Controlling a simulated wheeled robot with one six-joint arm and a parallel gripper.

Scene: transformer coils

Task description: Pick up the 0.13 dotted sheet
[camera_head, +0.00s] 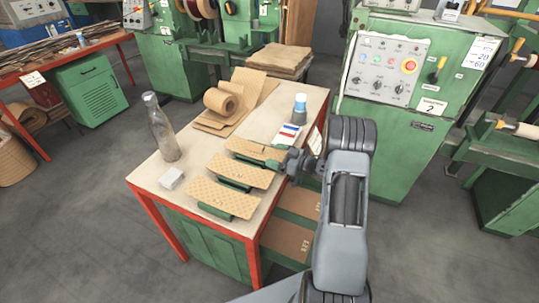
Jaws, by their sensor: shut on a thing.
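Several tan dotted sheets lie in a row on green holders on the workbench: a near one (222,196), a middle one (240,172) and a far one (252,149). My gripper (286,161) is at the right end of the far sheet, low over the bench, and is shut on that sheet's edge. The fingertips are small and partly hidden by my wrist. The thickness labels are too small to read, so I cannot tell which sheet is the 0.13 one.
A green control cabinet (392,130) stands to the right. Grey floor is clear at front left.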

